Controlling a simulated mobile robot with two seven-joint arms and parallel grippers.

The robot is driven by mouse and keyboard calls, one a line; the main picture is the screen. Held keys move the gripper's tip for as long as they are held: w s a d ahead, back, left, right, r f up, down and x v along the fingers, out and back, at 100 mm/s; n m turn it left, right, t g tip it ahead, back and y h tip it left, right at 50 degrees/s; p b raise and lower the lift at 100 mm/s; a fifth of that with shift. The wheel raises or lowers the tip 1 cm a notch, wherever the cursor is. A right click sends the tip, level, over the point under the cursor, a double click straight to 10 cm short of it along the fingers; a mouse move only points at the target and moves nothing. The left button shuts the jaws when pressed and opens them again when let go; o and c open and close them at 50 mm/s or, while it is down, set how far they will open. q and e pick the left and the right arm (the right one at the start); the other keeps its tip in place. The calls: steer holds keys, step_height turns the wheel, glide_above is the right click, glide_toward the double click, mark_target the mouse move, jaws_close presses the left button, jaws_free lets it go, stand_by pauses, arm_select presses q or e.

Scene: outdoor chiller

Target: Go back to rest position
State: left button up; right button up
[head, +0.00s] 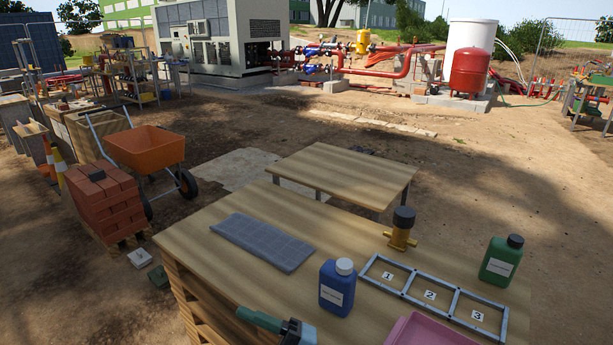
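Neither of my grippers shows in the head view. The wooden work table (205,245) stands in front of me. On it are a folded grey-blue cloth or mat (263,242), a blue bottle with a white cap (338,288) and a green bottle with a dark cap (501,262). A brass-coloured fitting with a black top (402,230) stands behind a grey frame (408,282) with three compartments numbered 1, 2 and 3.
A second wooden table (345,172) stands just behind. An orange wheelbarrow (145,147) and a stack of red bricks (103,203) are at the left. A chiller unit (220,45), red pipes and a red tank (469,72) are far back. The dirt ground at right is open.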

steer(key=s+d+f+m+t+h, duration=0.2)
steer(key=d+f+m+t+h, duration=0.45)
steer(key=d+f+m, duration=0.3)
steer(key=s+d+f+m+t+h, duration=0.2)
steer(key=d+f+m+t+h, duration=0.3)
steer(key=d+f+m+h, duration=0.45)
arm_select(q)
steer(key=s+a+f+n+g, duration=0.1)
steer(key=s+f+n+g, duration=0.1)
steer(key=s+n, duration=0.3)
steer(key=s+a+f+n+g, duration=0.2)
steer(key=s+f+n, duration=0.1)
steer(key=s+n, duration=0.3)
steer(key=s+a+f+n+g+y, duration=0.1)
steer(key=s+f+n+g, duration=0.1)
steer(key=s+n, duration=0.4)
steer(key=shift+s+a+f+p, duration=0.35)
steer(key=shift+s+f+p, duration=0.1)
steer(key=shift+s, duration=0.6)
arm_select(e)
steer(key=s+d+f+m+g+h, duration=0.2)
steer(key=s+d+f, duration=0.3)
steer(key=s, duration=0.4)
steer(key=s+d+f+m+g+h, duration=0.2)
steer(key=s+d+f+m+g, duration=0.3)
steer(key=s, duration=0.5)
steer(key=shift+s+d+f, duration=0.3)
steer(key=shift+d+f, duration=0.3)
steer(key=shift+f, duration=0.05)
